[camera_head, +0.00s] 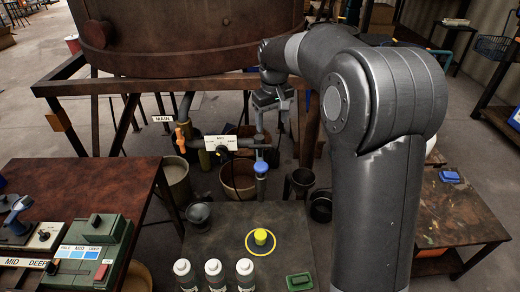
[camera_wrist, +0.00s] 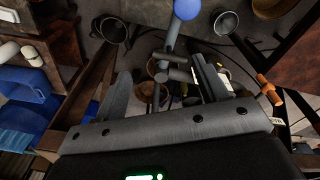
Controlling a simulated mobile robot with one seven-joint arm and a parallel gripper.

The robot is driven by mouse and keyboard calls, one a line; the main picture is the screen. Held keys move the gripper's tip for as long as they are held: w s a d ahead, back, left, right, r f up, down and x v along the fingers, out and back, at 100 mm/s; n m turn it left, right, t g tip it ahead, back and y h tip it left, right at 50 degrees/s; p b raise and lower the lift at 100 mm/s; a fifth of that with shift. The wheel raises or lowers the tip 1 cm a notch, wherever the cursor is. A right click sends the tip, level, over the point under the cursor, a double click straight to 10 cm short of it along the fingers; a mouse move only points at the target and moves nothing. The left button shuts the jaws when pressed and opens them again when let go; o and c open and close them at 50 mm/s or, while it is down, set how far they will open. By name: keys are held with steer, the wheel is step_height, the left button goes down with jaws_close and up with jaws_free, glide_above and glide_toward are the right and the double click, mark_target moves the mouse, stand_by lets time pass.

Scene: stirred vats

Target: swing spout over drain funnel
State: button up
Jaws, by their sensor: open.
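The spout is a grey pipe (camera_head: 261,183) with a blue knob (camera_head: 261,167), hanging below the vat's outlet near a white label plate (camera_head: 222,143). The grey pipe (camera_wrist: 171,40) and blue knob (camera_wrist: 187,9) also show in the wrist view. My gripper (camera_head: 271,108) is above and behind the knob. In the wrist view my gripper (camera_wrist: 163,78) is open, its fingers spread either side of grey pipe parts; contact cannot be told. I cannot tell which is the drain funnel.
The brown vat (camera_head: 190,40) is behind on a rusty frame. An orange valve handle (camera_head: 180,137) is left of the spout. A control box (camera_head: 88,250) stands at left.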

steer(key=n+g, duration=0.1)
glide_above(261, 156)
steer(key=f, duration=0.8)
steer(key=shift+w+a+f, duration=0.1)
steer(key=shift+w+a, duration=0.05)
steer(key=shift+w, duration=0.15)
step_height(261, 156, down, 10)
steer(key=shift+f, duration=0.25)
steer(key=shift+c, duration=0.3)
steer(key=c, duration=1.1)
